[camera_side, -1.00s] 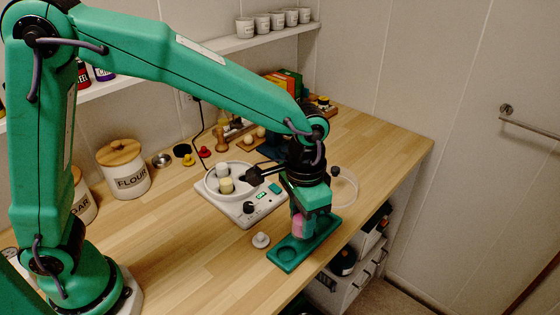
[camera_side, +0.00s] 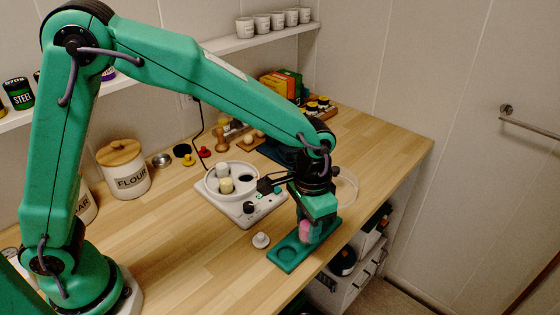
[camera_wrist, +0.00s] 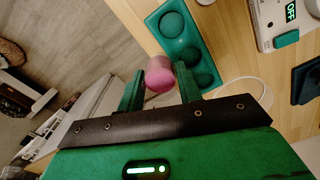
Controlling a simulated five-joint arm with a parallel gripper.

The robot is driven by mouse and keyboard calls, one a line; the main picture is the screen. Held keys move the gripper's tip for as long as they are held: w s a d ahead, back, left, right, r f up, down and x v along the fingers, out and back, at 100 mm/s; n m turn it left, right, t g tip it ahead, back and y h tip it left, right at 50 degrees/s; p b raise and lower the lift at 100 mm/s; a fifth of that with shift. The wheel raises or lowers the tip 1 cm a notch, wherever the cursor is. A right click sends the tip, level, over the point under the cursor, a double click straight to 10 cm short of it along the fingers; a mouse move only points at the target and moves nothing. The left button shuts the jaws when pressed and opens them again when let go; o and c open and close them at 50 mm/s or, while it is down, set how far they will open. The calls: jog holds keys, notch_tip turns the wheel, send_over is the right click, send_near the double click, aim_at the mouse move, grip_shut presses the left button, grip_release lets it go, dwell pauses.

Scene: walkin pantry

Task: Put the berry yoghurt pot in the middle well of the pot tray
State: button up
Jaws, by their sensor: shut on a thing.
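The berry yoghurt pot (camera_side: 305,231) is pink. My gripper (camera_side: 306,228) is shut on it; in the wrist view the pot (camera_wrist: 159,76) sits between the two green fingertips (camera_wrist: 158,80). The green pot tray (camera_side: 286,265) lies on the counter under my gripper. In the side view the pot shows in front of the tray's middle and far part, partly hiding it. In the wrist view the tray (camera_wrist: 160,22) has three round wells in a row, and the pot appears beside the row. I cannot tell the exact height of the pot above the tray.
A white appliance (camera_side: 240,211) with a round dish holding two pale pots stands left of the tray. A small white knobbed item (camera_side: 261,240) lies close to the tray's left side. A clear tube loop (camera_side: 352,188) lies behind. The counter's front edge is near the tray.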

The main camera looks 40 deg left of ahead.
aim_at(307, 226)
jog(key=w+a+f, duration=0.2)
jog(key=w, duration=0.1)
jog(key=w+a+f, duration=0.1)
jog(key=w, duration=0.1)
jog(key=shift+w+a+f, duration=0.1)
jog(key=shift+a+f, duration=0.3)
jog(key=shift+f, duration=2)
jog(key=shift+f, duration=0.15)
jog(key=o, duration=1)
notch_tip(307, 226, up, 12)
jog(key=shift+r, duration=0.15)
